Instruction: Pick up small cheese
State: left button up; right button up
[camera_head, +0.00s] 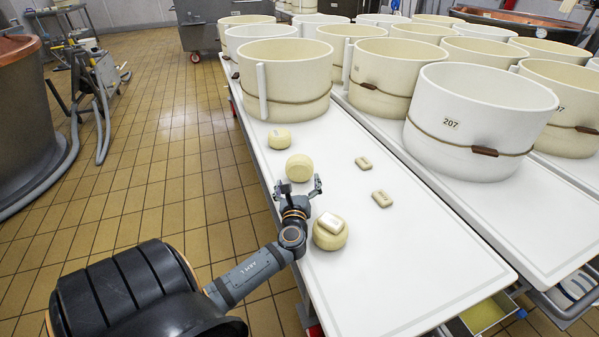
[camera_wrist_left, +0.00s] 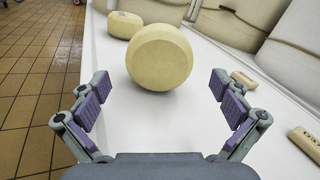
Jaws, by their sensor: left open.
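The middle cheese (camera_head: 299,168) lies just beyond my open left gripper (camera_head: 302,187); in the left wrist view this cheese (camera_wrist_left: 159,57) sits ahead, centred between the spread fingers (camera_wrist_left: 162,108), which are empty. The far cheese (camera_head: 279,139) is behind it and also shows in the left wrist view (camera_wrist_left: 125,25). The near cheese (camera_head: 328,238) is beside my left wrist, with a small pale block (camera_head: 331,222) on top. My right gripper is not in view.
Two small pale blocks (camera_head: 363,163) (camera_head: 382,199) lie to the right of the cheeses. Large cream round moulds (camera_head: 286,75) and a white one marked 207 (camera_head: 480,115) stand behind and to the right. The table's near part is clear. A copper vat (camera_head: 25,120) is at the far left.

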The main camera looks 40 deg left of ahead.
aim_at(298, 172)
pick_arm(q)
jog(key=b+x, duration=0.1)
jog(key=x, duration=0.5)
jog(key=shift+a+f, duration=0.1)
jog(key=shift+w+a, duration=0.1)
jog(key=shift+w, duration=0.05)
jog(key=c, duration=1.5)
notch_tip(298, 172, up, 9)
jog(key=p, duration=0.4)
jog(key=shift+r+p, duration=0.45)
jog(key=shift+r, duration=0.2)
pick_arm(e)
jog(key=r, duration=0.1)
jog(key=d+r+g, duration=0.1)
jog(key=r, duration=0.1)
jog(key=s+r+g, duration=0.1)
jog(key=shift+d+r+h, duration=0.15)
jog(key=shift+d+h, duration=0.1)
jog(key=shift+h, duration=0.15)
